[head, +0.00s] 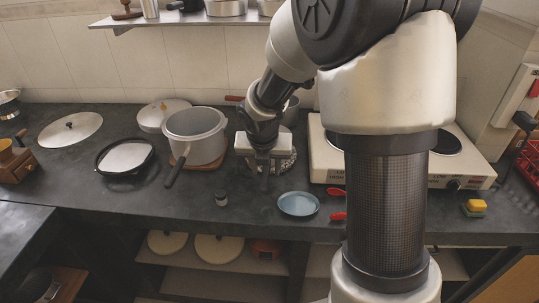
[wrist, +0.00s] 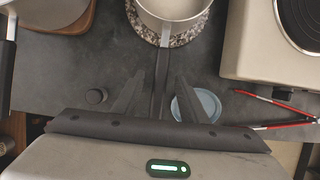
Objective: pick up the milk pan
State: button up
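The milk pan (wrist: 172,8) is a light metal pan at the top of the wrist view, cut off by the frame edge. It stands on a round speckled trivet (wrist: 185,37). Its dark handle (wrist: 161,68) points down the picture toward my gripper (wrist: 162,78). The fingers are open, one on each side of the handle, with gaps showing. Whether they are level with the handle or above it is hard to tell. In the head view my gripper (head: 264,178) hangs over the counter in front of the trivet (head: 284,163) and hides most of the pan (head: 291,110).
A large pot (head: 196,135) stands left of my gripper. A small dark jar (head: 221,199) and a blue plate (head: 298,204) lie near the front edge. A white stove (head: 330,165) is at the right, with red-handled utensils (head: 338,215) before it. A shelf hangs above.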

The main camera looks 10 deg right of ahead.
jog(key=shift+x, duration=1.05)
grip_shut()
jog(key=shift+r, duration=0.15)
